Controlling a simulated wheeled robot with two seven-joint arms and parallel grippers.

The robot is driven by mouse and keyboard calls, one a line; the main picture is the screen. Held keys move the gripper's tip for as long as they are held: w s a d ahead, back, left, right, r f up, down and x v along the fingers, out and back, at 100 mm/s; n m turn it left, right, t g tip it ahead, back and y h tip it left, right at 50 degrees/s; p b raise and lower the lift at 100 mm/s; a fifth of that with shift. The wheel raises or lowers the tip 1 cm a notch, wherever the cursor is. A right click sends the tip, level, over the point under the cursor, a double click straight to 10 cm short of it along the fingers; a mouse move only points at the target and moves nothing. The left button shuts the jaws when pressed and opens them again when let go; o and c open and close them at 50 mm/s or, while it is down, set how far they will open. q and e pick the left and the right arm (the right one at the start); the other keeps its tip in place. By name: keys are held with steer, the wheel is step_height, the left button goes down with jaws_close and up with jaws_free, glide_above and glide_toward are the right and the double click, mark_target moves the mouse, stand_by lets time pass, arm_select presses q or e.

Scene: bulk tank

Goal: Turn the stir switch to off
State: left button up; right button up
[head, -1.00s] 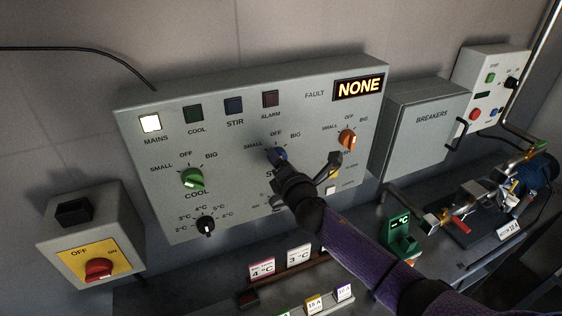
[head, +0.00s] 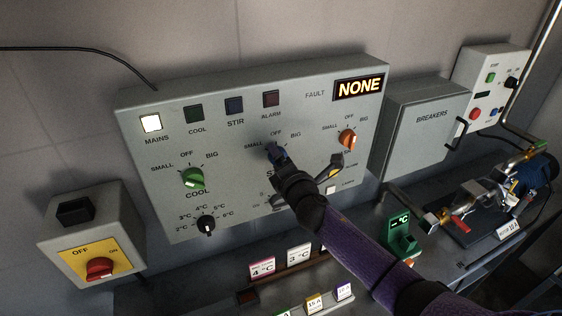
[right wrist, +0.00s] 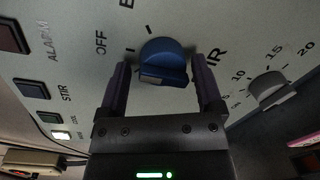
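The blue stir switch (head: 274,151) is on the grey control panel, below its SMALL, OFF and BIG labels. My right gripper (head: 281,162) is at the switch and partly hides it. In the right wrist view the blue knob (right wrist: 163,63) sits between the two fingers of my right gripper (right wrist: 163,82), with a gap on each side. The fingers are open around it. I cannot tell for certain which mark the knob points to. The STIR lamp (head: 234,105) looks dark. My left gripper is not in view.
The green cool knob (head: 193,179) and black temperature knob (head: 205,225) are left of the switch, an orange knob (head: 347,140) right. The fault display (head: 359,87) reads NONE. The MAINS lamp (head: 150,123) is lit. A breaker box (head: 425,120) stands right.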

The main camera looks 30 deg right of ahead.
steer(key=shift+o, duration=0.5)
steer(key=shift+s+f, duration=0.1)
steer(key=s+a, duration=0.1)
steer(key=s, duration=0.8)
steer(key=shift+s+r+p, duration=0.3)
steer(key=shift+s+p, duration=0.05)
steer(key=shift+p, duration=0.1)
